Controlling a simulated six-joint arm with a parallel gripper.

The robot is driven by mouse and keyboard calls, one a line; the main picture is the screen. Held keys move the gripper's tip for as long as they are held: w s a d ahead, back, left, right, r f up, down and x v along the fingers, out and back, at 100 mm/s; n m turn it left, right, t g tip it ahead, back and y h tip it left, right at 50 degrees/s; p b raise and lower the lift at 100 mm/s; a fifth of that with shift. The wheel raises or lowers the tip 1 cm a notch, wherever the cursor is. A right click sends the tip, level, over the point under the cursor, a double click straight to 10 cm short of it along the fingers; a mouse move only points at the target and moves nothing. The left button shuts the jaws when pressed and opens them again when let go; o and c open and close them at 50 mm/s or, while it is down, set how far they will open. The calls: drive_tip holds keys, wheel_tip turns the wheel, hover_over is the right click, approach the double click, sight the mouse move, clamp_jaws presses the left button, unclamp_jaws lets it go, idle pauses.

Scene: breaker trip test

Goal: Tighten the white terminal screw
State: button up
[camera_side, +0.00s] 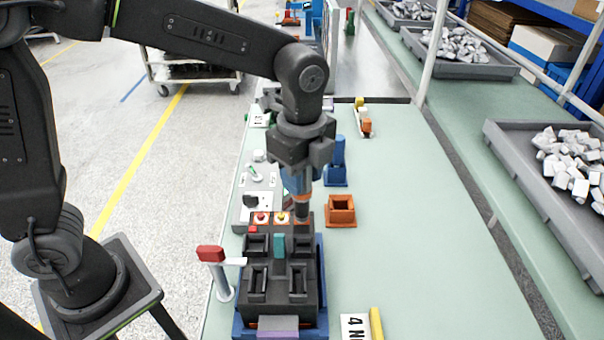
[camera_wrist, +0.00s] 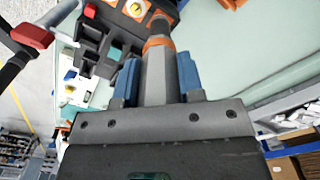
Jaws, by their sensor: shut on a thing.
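My gripper (camera_side: 298,181) is shut on a driver tool, its blue fingers (camera_wrist: 157,82) on either side of the tool's grey shaft. The driver (camera_side: 302,208) has an orange band and a dark end, which also shows in the wrist view (camera_wrist: 160,60). It points down at the right end of the orange terminal strip (camera_side: 270,219) on the black breaker block (camera_side: 256,309). A red screw (camera_side: 262,217) and a yellow screw (camera_side: 282,217) show on the strip. The white screw is not visible; the driver's end covers the rightmost spot. I cannot tell whether they touch.
An empty orange holder (camera_side: 341,217) and a blue holder (camera_side: 336,178) stand right of the block. A red-handled lever (camera_side: 211,254) stands at its left. A grey panel (camera_side: 253,205) lies behind.

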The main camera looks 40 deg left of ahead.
drive_tip(key=shift+r, duration=2.9)
